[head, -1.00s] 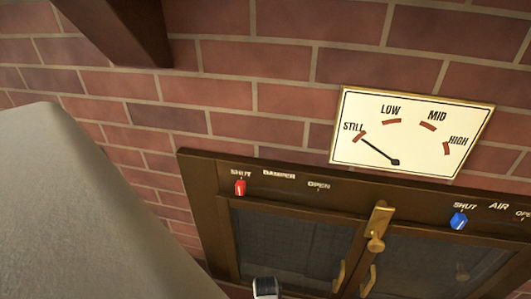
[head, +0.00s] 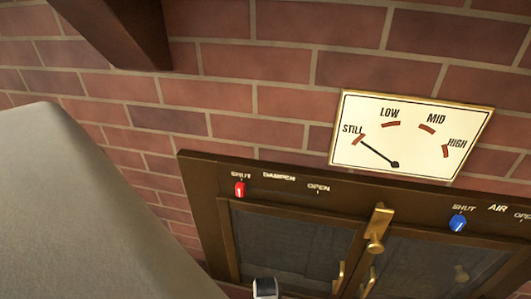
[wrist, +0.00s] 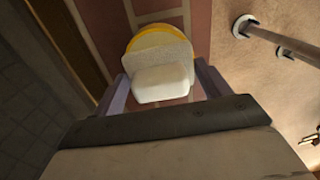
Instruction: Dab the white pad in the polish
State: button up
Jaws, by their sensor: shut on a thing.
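In the wrist view my gripper (wrist: 163,82) is shut on a white pad (wrist: 160,88), which sits between its two grey-purple fingers. The block-shaped part of the pad faces the camera, with a wider, rounded pale layer behind it. A yellow rounded edge (wrist: 158,37) shows just beyond that layer. I cannot tell whether it is part of the pad or a separate thing. I cannot make out the polish for certain in either view. The pad is not recognisable in the head view.
The head view shows a brick wall with a dark-framed glass-doored cabinet (head: 300,204), a red knob (head: 240,189), a blue knob (head: 458,223) and a dial (head: 410,135) reading STILL. A grey sloping surface (head: 80,220) fills the left. In the wrist view a rail (wrist: 280,45) runs at the upper right.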

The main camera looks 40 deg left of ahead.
jog(key=shift+r+p, duration=3.4)
jog(key=shift+r, duration=0.05)
jog(key=shift+f, duration=0.1)
